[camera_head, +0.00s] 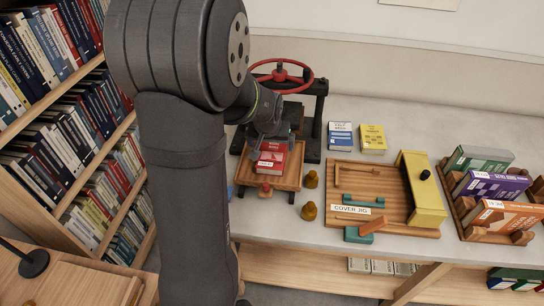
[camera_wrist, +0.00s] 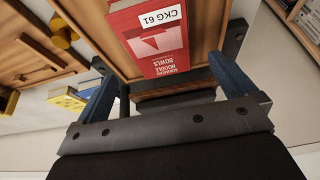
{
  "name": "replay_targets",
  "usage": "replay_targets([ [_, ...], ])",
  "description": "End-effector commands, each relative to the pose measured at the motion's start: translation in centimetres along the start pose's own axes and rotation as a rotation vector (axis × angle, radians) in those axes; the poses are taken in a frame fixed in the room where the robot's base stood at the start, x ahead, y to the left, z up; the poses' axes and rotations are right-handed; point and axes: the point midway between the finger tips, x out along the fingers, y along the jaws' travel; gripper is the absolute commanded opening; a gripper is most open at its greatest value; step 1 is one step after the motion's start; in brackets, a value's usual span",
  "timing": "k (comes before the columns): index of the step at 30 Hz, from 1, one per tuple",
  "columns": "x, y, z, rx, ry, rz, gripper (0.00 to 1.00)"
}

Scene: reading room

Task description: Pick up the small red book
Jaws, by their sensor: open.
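The small red book (camera_head: 270,161) lies on a wooden board (camera_head: 287,183) in front of the press. In the wrist view the red book (camera_wrist: 155,48) shows a white label reading CKG 61 and a cover title about noodle bowls, upside down. My gripper (camera_wrist: 165,75) is open, its two blue fingers apart on either side of the book's near end as seen there. Nothing is held. In the head view my gripper (camera_head: 266,138) is just behind the book, partly hidden by my arm; its height above the book is hard to tell.
A press with a red handwheel (camera_head: 283,77) stands close behind. Blue (camera_head: 340,137) and yellow (camera_head: 372,139) books, a cover jig (camera_head: 378,180) and a rack of books (camera_head: 490,190) are further right. Bookshelves (camera_head: 70,120) stand left.

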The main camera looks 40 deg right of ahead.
Motion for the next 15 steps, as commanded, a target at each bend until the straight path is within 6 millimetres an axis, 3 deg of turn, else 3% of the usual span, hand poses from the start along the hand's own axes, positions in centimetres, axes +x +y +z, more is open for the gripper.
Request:
replay_targets([
  [8, 1.7, 0.0, 0.1, 0.000, -0.002, 0.000, 1.00],
  [15, 5.0, 0.0, 0.4, 0.000, -0.003, 0.000, 1.00],
])
